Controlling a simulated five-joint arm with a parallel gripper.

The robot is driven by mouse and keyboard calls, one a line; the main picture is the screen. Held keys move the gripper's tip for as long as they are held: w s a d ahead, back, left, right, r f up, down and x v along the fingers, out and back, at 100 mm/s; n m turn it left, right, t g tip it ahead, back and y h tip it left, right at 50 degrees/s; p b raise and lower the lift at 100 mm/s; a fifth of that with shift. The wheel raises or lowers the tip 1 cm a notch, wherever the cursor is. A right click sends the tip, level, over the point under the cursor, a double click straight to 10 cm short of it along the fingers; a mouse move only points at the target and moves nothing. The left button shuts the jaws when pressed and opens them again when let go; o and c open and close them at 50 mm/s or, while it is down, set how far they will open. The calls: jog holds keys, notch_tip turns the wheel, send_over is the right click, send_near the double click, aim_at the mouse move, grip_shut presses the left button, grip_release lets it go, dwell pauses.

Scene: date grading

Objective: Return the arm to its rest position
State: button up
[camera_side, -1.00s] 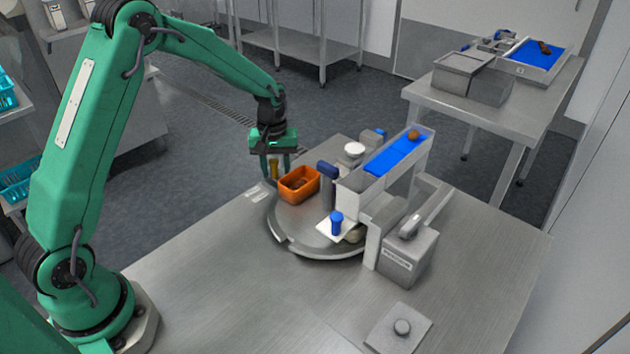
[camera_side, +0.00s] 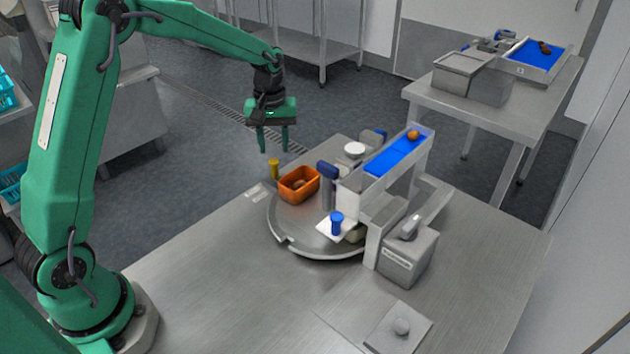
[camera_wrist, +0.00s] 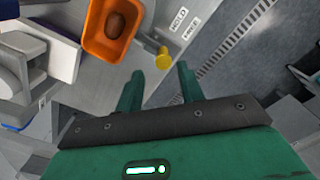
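My gripper (camera_side: 273,142) hangs above the far left edge of the steel table, fingers pointing down, apart and with nothing between them. In the wrist view my gripper (camera_wrist: 160,82) also shows two spread green fingers. Below it stands a small yellow-topped peg (camera_side: 274,169), which is clear of the fingers; it also shows in the wrist view (camera_wrist: 163,58). An orange bin (camera_side: 299,187) sits on the round turntable (camera_side: 300,238), with a brown date (camera_wrist: 115,24) inside it.
A blue chute (camera_side: 396,152) with a brown date (camera_side: 413,135) at its top stands over the turntable's right side. A grey box (camera_side: 408,258) and a button plate (camera_side: 398,330) are on the table (camera_side: 220,290). The table's front left is clear.

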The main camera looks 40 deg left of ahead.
jog(key=shift+r, duration=0.2)
jog(key=s+d+r+m+t, duration=0.2)
jog(key=s+d+r+m, duration=0.1)
jog(key=s+r, duration=0.5)
jog(key=s+d+r+m+t, duration=0.25)
jog(key=s+r, duration=0.35)
jog(key=s, duration=0.4)
jog(key=s+d+f+m+t, duration=0.1)
jog(key=s+m, duration=0.2)
jog(key=s, duration=0.5)
